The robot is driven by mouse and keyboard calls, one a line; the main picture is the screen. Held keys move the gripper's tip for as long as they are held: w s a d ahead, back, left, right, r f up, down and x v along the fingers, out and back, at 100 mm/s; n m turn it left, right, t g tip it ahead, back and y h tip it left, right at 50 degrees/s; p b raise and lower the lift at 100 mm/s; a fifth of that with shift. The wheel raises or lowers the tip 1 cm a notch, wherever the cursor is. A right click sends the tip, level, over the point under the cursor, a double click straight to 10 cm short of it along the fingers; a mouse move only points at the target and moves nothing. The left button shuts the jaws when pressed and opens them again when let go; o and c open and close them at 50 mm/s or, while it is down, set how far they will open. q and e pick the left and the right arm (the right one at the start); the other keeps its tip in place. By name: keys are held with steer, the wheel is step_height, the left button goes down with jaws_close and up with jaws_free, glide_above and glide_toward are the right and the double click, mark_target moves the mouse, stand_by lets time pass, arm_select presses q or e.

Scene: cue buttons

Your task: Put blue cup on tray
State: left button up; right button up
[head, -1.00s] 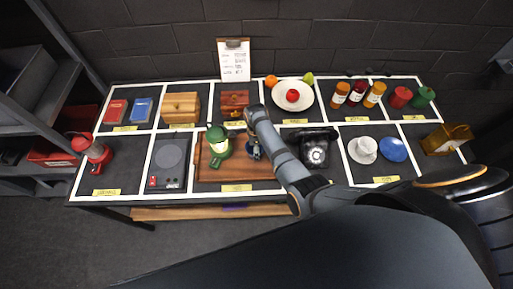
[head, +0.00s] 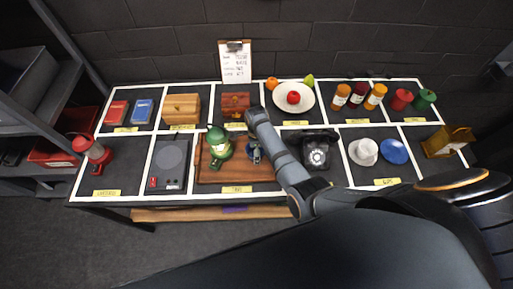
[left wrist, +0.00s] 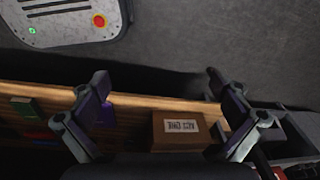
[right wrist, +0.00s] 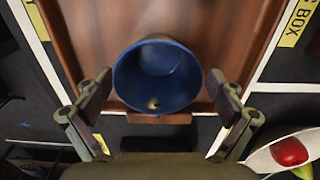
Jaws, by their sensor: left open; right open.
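The blue cup (right wrist: 158,78) is seen from above in the right wrist view, its open mouth facing the camera. It is over the wooden tray (right wrist: 228,40) and appears to stand on it. My right gripper (right wrist: 158,90) is open, with one finger on each side of the cup and a small gap at each side. In the head view the right gripper (head: 254,153) is over the right part of the tray (head: 222,178) and mostly hides the cup. My left gripper (left wrist: 158,84) is open and empty in the left wrist view, facing a lower shelf.
A green lantern (head: 219,146) stands on the tray left of the right gripper. A white cup (head: 364,151) and blue saucer (head: 394,151) sit farther right.

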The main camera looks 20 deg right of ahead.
steer(key=shift+w+r, duration=0.1)
steer(key=shift+r, duration=0.4)
arm_select(q)
steer(key=shift+s+d+f+b, duration=0.1)
steer(key=shift+s+f+b, duration=0.3)
steer(key=shift+s+b, duration=0.1)
arm_select(e)
step_height(320, 180, up, 12)
steer(key=shift+f, duration=0.25)
